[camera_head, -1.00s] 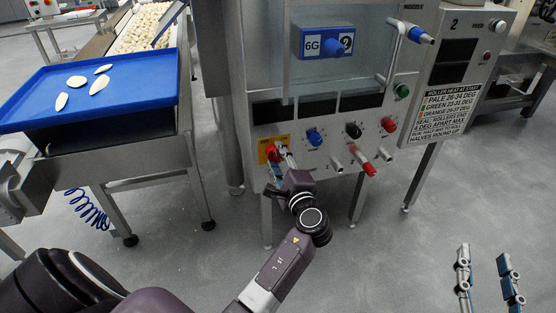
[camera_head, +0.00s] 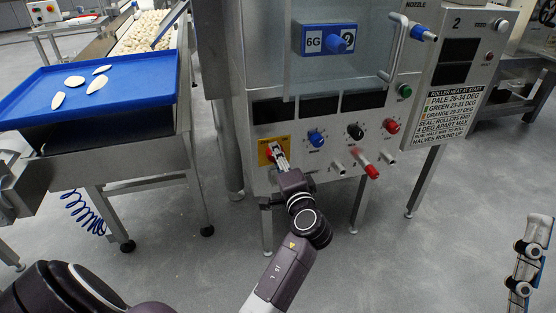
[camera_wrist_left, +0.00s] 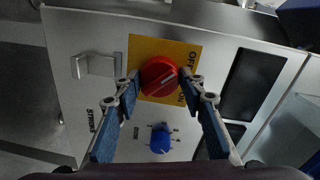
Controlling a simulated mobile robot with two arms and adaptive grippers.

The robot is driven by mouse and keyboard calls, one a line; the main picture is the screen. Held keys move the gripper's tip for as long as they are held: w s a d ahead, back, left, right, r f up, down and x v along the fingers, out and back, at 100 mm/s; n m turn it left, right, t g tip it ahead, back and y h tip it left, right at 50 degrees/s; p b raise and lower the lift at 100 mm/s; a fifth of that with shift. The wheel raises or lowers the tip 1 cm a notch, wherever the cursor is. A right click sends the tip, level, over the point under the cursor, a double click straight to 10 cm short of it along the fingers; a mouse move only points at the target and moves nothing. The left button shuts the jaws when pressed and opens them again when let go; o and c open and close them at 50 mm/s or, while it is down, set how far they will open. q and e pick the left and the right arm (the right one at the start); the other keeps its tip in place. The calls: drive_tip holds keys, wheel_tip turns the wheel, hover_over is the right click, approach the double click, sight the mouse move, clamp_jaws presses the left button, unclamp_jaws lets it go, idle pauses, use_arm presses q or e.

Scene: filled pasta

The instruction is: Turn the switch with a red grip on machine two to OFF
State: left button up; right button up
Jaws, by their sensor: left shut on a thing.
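The switch with a red grip (camera_wrist_left: 158,76) sits on a yellow plate (camera_wrist_left: 146,48) marked OFF and ON, on the front of machine two (camera_head: 456,23). The pale line on the grip slants to the right in the left wrist view, between the two words. My left gripper (camera_head: 275,152) is at this switch, its fingertips on either side of the red grip and shut on it. In the head view the gripper hides most of the grip. My right gripper (camera_head: 530,262) is at the lower right, partly cut off by the frame edge, away from the machine.
Blue (camera_head: 316,139), black (camera_head: 355,131) and red (camera_head: 391,126) knobs sit to the right of the switch. A red-tipped lever (camera_head: 371,171) sticks out below them. A blue tray (camera_head: 130,72) with pasta pieces stands at the left. The floor at the right is clear.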

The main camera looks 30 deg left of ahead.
use_arm(q)
drive_tip(key=shift+f, duration=0.1)
drive_tip(key=o, duration=1.2)
drive_tip(key=shift+c, duration=0.2)
